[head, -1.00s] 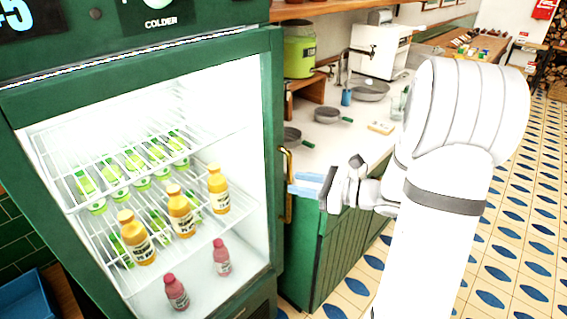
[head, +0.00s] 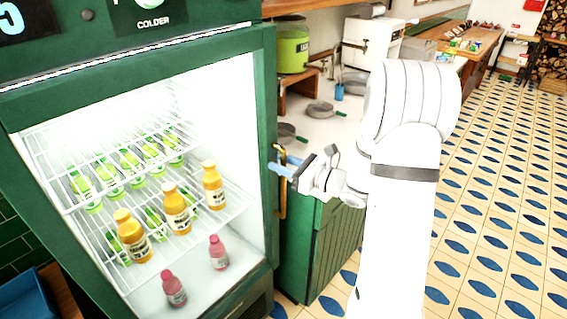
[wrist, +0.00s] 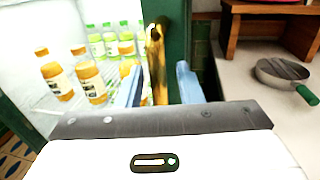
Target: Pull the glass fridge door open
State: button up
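The glass fridge door (head: 262,120), with a green frame, appears shut at the left of the head view. Its upright brass handle (head: 282,203) runs along the door's right edge. My gripper (head: 281,170) is at the upper part of the handle. In the wrist view the handle (wrist: 157,50) stands between the two blue fingers of my gripper (wrist: 161,84), with a gap showing to the right finger. The fingers are open; whether the left one touches the handle I cannot tell.
Yellow bottles (head: 176,208), green bottles and pink bottles (head: 218,254) stand inside the fridge. Right of it is a green cabinet (head: 325,255) with a pale counter holding pans (head: 320,110). Tiled floor (head: 480,220) lies open to the right.

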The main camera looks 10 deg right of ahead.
grip_shut()
dwell(0.3)
